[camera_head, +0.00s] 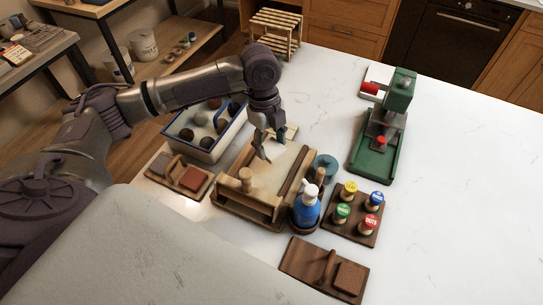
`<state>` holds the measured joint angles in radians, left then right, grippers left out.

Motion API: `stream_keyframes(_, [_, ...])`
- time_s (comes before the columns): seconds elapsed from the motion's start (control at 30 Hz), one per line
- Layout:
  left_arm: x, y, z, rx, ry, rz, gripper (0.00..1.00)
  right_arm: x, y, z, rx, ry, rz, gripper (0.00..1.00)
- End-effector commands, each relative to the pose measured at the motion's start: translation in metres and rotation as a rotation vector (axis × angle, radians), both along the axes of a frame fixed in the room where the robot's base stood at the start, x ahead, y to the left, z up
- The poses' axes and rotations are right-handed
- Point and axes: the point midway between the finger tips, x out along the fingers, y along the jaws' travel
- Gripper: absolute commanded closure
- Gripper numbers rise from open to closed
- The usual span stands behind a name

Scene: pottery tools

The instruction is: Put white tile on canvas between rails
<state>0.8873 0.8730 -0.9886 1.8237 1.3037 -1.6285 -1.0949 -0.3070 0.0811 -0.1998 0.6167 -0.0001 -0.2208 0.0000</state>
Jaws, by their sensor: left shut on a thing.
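The wooden frame (237,208) stands on the white table, with pale canvas (254,181) between its two long side rails (291,171). My left gripper (264,156) comes down from above over the far part of the canvas. It is shut on a thin piece, taken as the white tile, which is pale and hard to make out against the canvas. The fingers hide part of the piece, and I cannot tell whether it touches the canvas. My right gripper is not in view.
A blue-white bin (203,151) with dark and pale lumps and a board with a red-brown block (194,178) stand left. A blue bottle (307,208), a rack of coloured stoppers (353,218) and a green press (374,157) stand right. The far right table is clear.

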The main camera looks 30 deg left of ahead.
Motion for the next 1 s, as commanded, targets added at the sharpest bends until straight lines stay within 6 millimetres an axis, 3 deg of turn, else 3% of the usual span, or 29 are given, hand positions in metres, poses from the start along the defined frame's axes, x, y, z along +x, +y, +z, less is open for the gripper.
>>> stream_keyframes(0.5, [-0.001, 0.000, -0.055, 0.000, 0.000, -0.001, 0.79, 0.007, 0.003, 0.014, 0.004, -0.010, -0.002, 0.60])
stream_keyframes(0.83, [0.000, 0.000, -0.059, 0.000, -0.001, -0.002, 0.79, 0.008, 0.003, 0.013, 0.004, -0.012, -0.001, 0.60])
stream_keyframes(0.87, [0.000, 0.000, -0.058, 0.000, -0.001, -0.002, 0.37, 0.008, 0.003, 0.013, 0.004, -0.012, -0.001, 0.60])
stream_keyframes(1.0, [0.000, 0.000, -0.058, 0.000, -0.001, -0.002, 0.17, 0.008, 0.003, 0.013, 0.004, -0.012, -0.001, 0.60])
